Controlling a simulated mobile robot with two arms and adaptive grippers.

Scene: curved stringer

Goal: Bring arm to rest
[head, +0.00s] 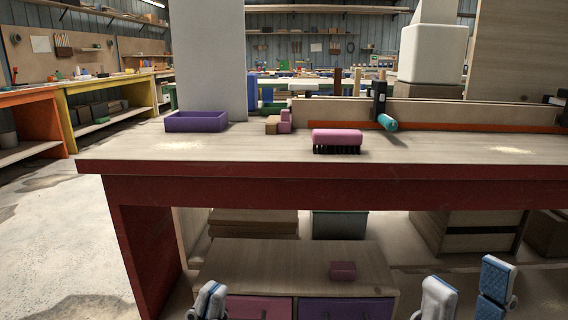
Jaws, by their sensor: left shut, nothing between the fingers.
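My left gripper (208,300) is at the lower edge of the head view, left of centre. Its fingers are close together and hold nothing. My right gripper (467,277) is at the lower right, with its two fingers well apart and nothing seen between them. Both grippers show below the height of the workbench (300,170) top, in front of it. The rest of both arms is out of view.
On the bench are a purple tray (196,122), a pink brush (337,138), small blocks (278,124) and a teal-handled hammer (380,105). Below is a drawer cabinet (285,270) with a pink block (343,271). The floor (50,235) at left is clear.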

